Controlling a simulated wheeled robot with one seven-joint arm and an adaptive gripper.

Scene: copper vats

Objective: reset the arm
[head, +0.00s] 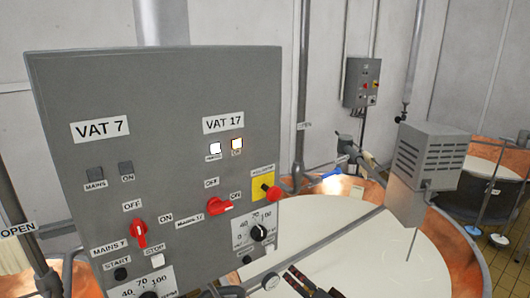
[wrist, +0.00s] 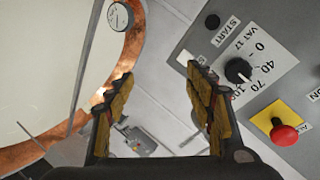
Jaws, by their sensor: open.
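My gripper (head: 306,282) is at the bottom edge of the head view, low in front of the vat and right of the control panel (head: 185,88). Only part of its dark fingers shows there. In the wrist view my gripper (wrist: 162,88) is open, with its two yellow-brown padded fingers wide apart and nothing between them. The panel's black VAT 17 dial (wrist: 238,70) lies right of the right finger in that view. The red button (wrist: 285,133) on its yellow plate is farther right. The rest of my arm is hidden.
A copper-rimmed vat of white liquid (head: 330,225) stands behind the panel, with a grey vented box (head: 432,155) at its right. Both VAT 17 lamps are lit; VAT 7's are dark. Another vat (head: 490,168) and a wall panel (head: 361,82) are farther back.

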